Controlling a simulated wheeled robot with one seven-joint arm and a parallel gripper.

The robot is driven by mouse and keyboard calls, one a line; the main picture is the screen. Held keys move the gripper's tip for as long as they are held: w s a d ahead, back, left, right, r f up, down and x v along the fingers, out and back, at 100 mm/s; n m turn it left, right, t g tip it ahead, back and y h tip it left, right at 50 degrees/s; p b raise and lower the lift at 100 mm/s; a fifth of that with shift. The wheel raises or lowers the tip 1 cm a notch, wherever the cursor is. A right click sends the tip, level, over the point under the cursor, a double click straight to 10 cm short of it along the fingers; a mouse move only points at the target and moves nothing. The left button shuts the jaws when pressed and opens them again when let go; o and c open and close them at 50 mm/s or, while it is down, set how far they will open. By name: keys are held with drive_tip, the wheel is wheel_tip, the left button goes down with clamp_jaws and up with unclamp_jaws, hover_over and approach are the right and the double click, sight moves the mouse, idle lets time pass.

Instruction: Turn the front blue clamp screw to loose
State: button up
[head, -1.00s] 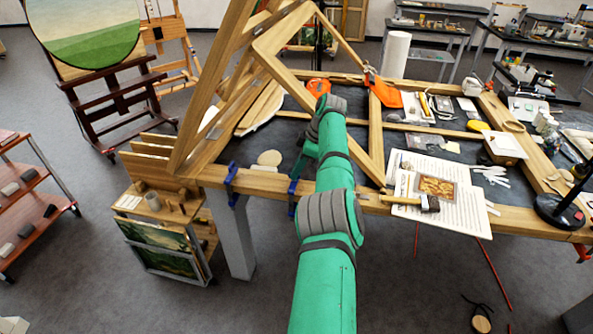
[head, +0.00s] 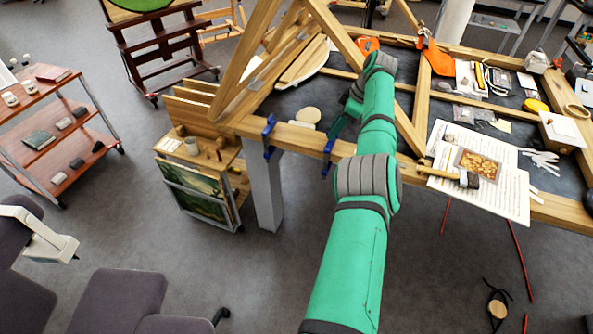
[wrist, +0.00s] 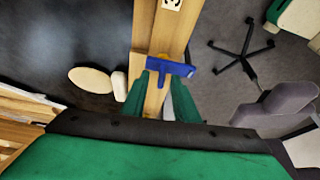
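Two blue clamps sit on the front wooden rail of the table frame in the head view: a left one (head: 268,135) and a right one (head: 328,158). My gripper (head: 342,124) is by the right clamp, partly hidden by my green arm. In the wrist view a blue clamp (wrist: 178,68) with a T-shaped top lies across the wooden rail (wrist: 158,32). My gripper (wrist: 162,82) has its two green fingers apart there, with the clamp's short stem between or just beyond the tips. I cannot tell whether they touch it. The screw's turn position is not clear.
A small wooden cabinet with paintings (head: 195,190) stands below the left end. Slanted wooden beams rise behind.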

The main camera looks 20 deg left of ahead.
drive_tip(key=shift+m, duration=0.4)
